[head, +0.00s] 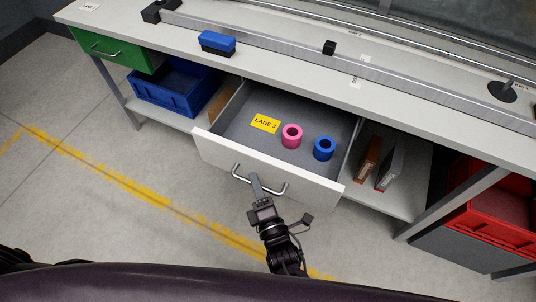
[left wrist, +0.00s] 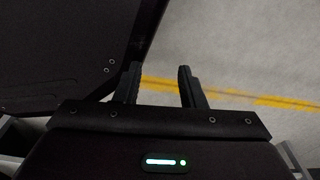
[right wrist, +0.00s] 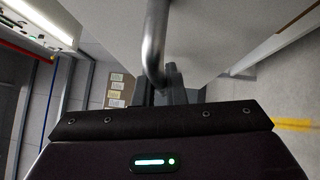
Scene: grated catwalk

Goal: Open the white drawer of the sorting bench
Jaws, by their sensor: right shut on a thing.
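The white drawer (head: 270,167) of the sorting bench (head: 300,68) is pulled out, with its grey inside showing. A yellow "LANE 3" card (head: 265,123), a pink ring (head: 291,136) and a blue ring (head: 324,149) lie in it. My right gripper (head: 256,187) is shut on the metal bar handle (head: 240,177) on the drawer front. The handle (right wrist: 153,45) also rises from between the fingers in the right wrist view. My left gripper (left wrist: 158,85) shows only in the left wrist view, with its fingers apart and nothing between them, over the floor.
Binders (head: 378,165) stand on the shelf right of the white drawer. A red crate (head: 500,210) is at the right. The floor (head: 110,150) at the left is clear.

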